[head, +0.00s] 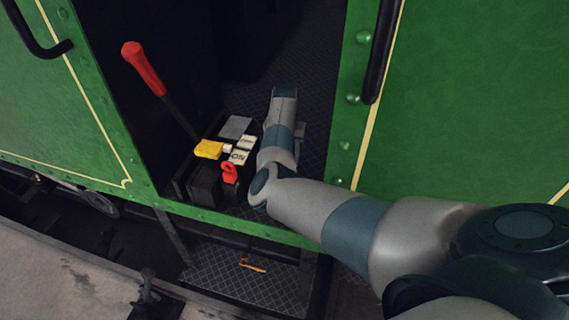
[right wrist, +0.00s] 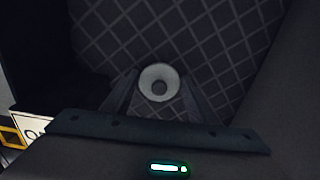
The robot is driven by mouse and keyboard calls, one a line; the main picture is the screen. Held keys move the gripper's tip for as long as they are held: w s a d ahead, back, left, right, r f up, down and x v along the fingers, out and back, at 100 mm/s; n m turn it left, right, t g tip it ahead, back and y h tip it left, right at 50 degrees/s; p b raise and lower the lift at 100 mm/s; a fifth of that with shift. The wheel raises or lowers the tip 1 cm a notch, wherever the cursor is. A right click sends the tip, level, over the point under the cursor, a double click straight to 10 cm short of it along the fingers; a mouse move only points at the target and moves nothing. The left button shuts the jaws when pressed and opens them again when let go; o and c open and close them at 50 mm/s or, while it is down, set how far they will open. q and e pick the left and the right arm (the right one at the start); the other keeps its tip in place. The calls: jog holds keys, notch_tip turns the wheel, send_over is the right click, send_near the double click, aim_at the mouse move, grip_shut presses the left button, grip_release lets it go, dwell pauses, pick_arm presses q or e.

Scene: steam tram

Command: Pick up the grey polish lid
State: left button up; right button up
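In the right wrist view, a small round pale grey piece with a dark centre, which looks like the grey polish lid (right wrist: 146,72), lies over the dark diamond-plate floor. My right gripper (right wrist: 158,84) is open, with one finger on each side of the lid and the lid showing between the tips. I cannot tell whether the fingertips are level with it or still above it. In the head view, my right arm reaches into the doorway and hides the lid and most of the gripper. My left gripper is not in view.
A dark open box (head: 203,187) beside my right arm holds a yellow piece (head: 208,149), a red piece (head: 229,173) and white lettered plates (head: 239,157). A red-handled lever (head: 144,68) leans above it. Green panels (head: 470,100) flank the doorway. A metal step (head: 230,275) sits below.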

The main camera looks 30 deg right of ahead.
jog(key=shift+r, duration=0.1)
dwell(0.3)
jog(key=shift+w+r+b, duration=0.1)
jog(key=shift+r+b, duration=0.3)
jog(key=shift+r, duration=0.2)
notch_tip(320, 180, up, 7)
jog(key=b, duration=0.3)
jog(key=shift+r, duration=0.85)
jog(key=shift+a+f+b, duration=0.1)
jog(key=shift+a+b, duration=0.05)
jog(key=shift+b, duration=0.15)
